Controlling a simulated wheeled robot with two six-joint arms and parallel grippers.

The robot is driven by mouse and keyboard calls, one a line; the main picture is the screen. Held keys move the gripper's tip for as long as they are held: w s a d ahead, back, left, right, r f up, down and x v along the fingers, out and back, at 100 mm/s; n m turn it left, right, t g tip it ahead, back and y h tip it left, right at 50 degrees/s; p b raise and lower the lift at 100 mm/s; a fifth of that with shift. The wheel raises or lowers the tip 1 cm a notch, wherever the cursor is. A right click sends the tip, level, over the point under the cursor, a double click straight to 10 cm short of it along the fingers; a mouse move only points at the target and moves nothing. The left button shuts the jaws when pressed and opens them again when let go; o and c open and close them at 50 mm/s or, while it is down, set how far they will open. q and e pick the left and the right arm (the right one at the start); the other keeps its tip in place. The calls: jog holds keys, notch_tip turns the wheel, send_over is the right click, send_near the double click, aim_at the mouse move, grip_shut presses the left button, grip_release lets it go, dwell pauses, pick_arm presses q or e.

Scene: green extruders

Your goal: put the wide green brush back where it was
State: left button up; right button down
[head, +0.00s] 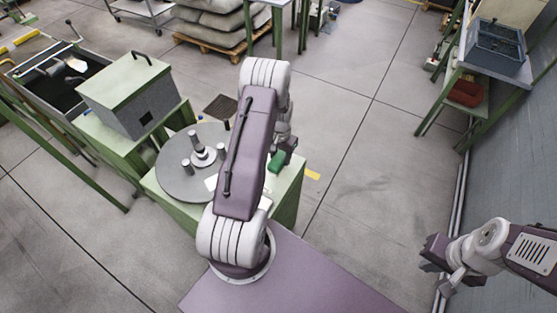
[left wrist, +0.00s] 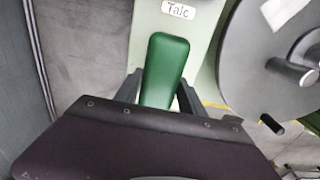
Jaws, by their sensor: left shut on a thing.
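The wide green brush (head: 276,161) shows at the right edge of the green machine table (head: 287,194) in the head view. In the left wrist view its flat green body (left wrist: 165,66) lies between the two dark fingers of my left gripper (left wrist: 158,90). That gripper is shut on the brush. I cannot tell whether the brush touches the table or hangs just above it. My left arm hides part of the table in the head view. My right gripper (head: 442,267) is at the lower right, away from the table; its opening is unclear.
A grey round plate (head: 173,182) with several upright posts stands on the table. A "Talc" label (left wrist: 178,10) lies above the brush in the left wrist view. A green-lidded box (head: 125,85) stands to the left.

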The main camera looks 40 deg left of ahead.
aim_at(279, 162)
pick_arm(q)
jog(key=shift+w+a+f, duration=0.2)
jog(key=shift+a+f, duration=0.2)
jog(key=shift+a, duration=0.15)
jog(key=shift+f, duration=0.25)
notch_tip(279, 162, down, 3)
jog(key=shift+d+f+p, duration=0.1)
jog(key=shift+f+p, duration=0.05)
jog(key=shift+p, duration=0.55)
jog(key=shift+f, duration=0.1)
jog(key=shift+f, duration=0.1)
jog(key=shift+f+b, duration=0.1)
jog(key=shift+b, duration=0.25)
jog(key=o, duration=1.3)
